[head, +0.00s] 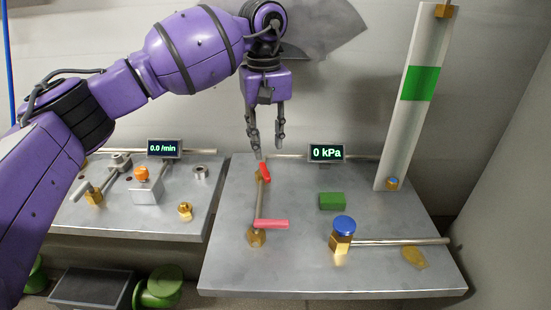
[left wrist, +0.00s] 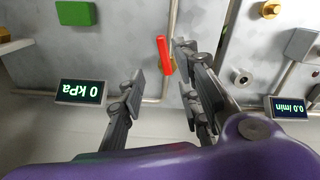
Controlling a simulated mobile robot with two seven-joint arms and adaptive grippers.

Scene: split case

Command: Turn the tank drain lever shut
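Two red-handled levers stand on the right-hand metal bench: a small red lever (head: 264,172) at the back and a pinkish-red lever (head: 271,224) nearer the front, on a brass valve. A thin pipe joins them. I cannot tell from the pictures which is the tank drain. My left gripper (head: 266,150) points down just above and behind the back lever, with its fingers apart and nothing between them in the head view. In the left wrist view the red lever (left wrist: 164,55) shows between the fingertips, closer to the right-hand finger; contact cannot be told. My right gripper is out of view.
A display reading 0 kPa (head: 326,153) stands right of the left gripper. A blue-capped brass valve (head: 343,232), a green block (head: 332,201) and a tall white column (head: 411,100) with a green band are farther right. The left bench (head: 130,222) carries an orange knob (head: 141,173).

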